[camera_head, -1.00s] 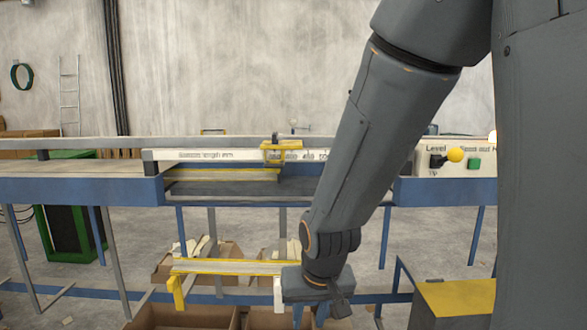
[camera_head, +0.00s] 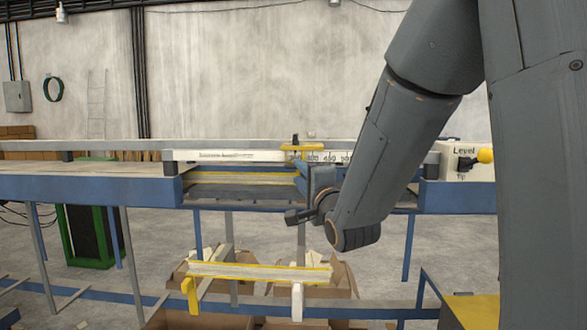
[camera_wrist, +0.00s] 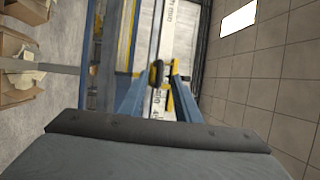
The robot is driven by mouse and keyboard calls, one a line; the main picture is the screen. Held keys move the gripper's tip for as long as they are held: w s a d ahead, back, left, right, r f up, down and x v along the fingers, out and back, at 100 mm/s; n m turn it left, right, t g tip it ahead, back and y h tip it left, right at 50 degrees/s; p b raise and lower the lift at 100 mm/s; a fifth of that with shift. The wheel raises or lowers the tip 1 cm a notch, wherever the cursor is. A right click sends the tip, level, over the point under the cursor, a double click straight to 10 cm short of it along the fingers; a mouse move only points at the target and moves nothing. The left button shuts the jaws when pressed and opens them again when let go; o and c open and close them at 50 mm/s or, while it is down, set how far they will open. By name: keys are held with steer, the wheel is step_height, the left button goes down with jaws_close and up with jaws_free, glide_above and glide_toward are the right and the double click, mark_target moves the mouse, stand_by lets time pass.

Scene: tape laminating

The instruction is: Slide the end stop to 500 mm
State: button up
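The end stop (camera_head: 300,147) is a yellow bracket with a dark knob (camera_head: 295,139), seated on the white length scale (camera_head: 228,156). In the head view it sits left of the 450 and 500 marks, around the lower 400s or below; the exact reading is too small to tell. My gripper (camera_head: 300,170) is just below and in front of the stop, with blue fingers pointing at it. In the wrist view, my gripper (camera_wrist: 156,84) has its fingers apart, with the dark knob (camera_wrist: 155,72) and yellow bracket (camera_wrist: 170,101) between or just beyond the tips. Contact cannot be told.
The scale runs along the blue bench (camera_head: 100,187). Below are a yellow-edged strip (camera_head: 258,271) and open cardboard boxes (camera_head: 345,281). A green-framed bin (camera_head: 85,235) stands behind on the left.

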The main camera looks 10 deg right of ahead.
mark_target(294, 167)
steer(key=w, duration=0.2)
steer(key=w+p, duration=0.1)
steer(key=w, duration=0.1)
steer(key=w+r, duration=0.1)
steer(key=w, duration=0.1)
steer(key=shift+a, duration=0.25)
jaws_close()
